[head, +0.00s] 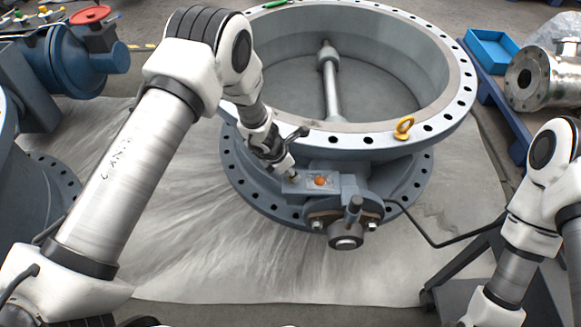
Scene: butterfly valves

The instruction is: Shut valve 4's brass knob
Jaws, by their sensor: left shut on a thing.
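A large grey butterfly valve (455,100) lies flat with its round bore facing up and a shaft across it. On its near side is a grey actuator block (348,187) with a small orange cap (320,181) on top. My left gripper (290,171) reaches down to the left end of this block, beside the orange cap and apart from it. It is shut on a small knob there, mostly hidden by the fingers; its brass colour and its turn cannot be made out. My right arm shows at the lower right, but its gripper is out of view. No valve number is readable.
A yellow lifting eye (404,127) stands on the valve's near rim. A round shaft end (346,238) juts toward me below the block. A black cable runs right. A blue bin (491,50) and a metal flanged part (540,78) are at the upper right. Blue machinery stands left.

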